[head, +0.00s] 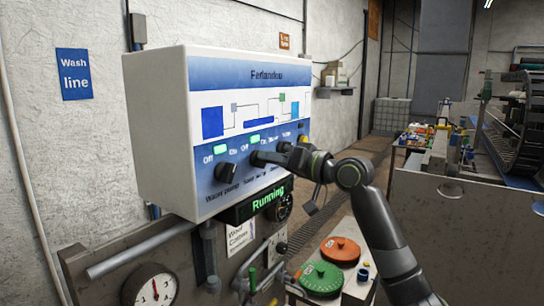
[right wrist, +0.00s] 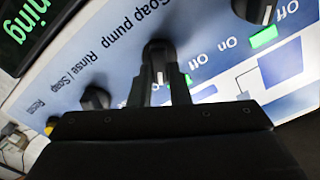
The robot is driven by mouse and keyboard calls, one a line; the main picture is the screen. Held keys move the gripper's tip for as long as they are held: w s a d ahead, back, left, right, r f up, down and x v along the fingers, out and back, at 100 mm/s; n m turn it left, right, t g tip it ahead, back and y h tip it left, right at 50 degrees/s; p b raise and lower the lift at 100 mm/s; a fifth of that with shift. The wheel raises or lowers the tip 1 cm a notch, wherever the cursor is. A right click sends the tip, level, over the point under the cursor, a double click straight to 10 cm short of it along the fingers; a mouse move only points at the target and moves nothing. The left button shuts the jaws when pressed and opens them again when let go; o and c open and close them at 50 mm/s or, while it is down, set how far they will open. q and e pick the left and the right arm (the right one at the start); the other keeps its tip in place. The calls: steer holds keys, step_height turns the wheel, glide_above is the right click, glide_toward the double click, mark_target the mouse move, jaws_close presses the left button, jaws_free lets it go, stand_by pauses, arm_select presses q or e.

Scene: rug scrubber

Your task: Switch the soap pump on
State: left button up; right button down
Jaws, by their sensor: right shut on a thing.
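The soap pump knob (right wrist: 160,58) is a black rotary knob on the blue face of a white control box (head: 160,135). My right gripper (head: 262,159) is at this knob in the head view. In the right wrist view its fingers (right wrist: 163,80) are shut on the knob, one on each side. The knob's white mark shows between the fingers. The soap pump lamp (head: 255,139) glows green; it also shows in the right wrist view (right wrist: 188,79). My left gripper is in neither view.
The water pump knob (head: 226,172) is left of the gripper, with a green lamp (head: 221,149) above it. The rinse/soap knob (right wrist: 96,98) is close on the other side. A display (head: 263,200) reads "Running". Green (head: 322,278) and red (head: 340,250) lids lie below.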

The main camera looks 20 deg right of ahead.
stand_by(0.4)
steer(key=c, duration=1.4)
jaws_free()
steer(key=shift+o, duration=0.2)
steer(key=b+v, duration=0.8)
steer(key=v, duration=0.9)
steer(key=shift+d, duration=0.2)
steer(key=shift+s+f, duration=0.1)
steer(key=shift+s, duration=0.05)
